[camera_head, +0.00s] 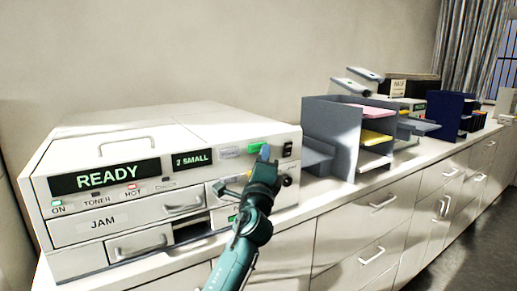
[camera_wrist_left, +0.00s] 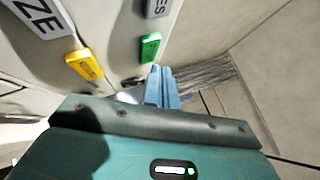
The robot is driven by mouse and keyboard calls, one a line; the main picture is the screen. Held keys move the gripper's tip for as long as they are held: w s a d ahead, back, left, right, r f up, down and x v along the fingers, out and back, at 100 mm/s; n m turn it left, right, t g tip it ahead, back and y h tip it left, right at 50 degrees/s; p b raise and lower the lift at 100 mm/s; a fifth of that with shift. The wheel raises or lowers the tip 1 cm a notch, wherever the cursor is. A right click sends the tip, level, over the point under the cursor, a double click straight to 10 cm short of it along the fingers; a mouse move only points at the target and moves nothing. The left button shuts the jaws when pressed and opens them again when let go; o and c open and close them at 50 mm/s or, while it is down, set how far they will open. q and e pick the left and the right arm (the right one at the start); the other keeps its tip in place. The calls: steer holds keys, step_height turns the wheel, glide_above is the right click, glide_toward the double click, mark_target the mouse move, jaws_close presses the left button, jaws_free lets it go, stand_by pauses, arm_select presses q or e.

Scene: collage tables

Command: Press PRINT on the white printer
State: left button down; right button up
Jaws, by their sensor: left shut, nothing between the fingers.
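The white printer (camera_head: 237,130) stands on the counter at the left, its display reading READY beside a 2 SMALL display. A green button (camera_head: 257,147) sits at the upper right of its front; a green button (camera_wrist_left: 150,47) also shows in the left wrist view, next to a yellow one (camera_wrist_left: 84,65). I cannot read the word PRINT on any of them. My left gripper (camera_head: 264,153) is shut and empty, its blue fingertips close to the green button. The fingers (camera_wrist_left: 160,86) point towards it in the wrist view; I cannot tell if they touch. My right gripper is out of view.
A black switch (camera_head: 288,149) and a dark knob (camera_head: 286,181) are right of the gripper. Grey paper trays (camera_head: 325,125) stand right of the printer, with dark blue holders (camera_head: 445,112) farther along. White cabinet drawers (camera_head: 375,200) lie below the counter.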

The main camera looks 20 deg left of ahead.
arm_select(q)
steer(key=shift+a, duration=0.15)
stand_by(0.4)
steer(key=shift+w+a, duration=0.25)
steer(key=shift+w+a, duration=0.3)
steer(key=shift+a, duration=0.05)
stand_by(0.8)
steer(key=shift+s+d, duration=0.6)
steer(key=shift+d, duration=0.1)
steer(key=s+d, duration=0.1)
steer(key=d, duration=0.1)
steer(key=s+d, duration=0.2)
stand_by(0.7)
stand_by(0.6)
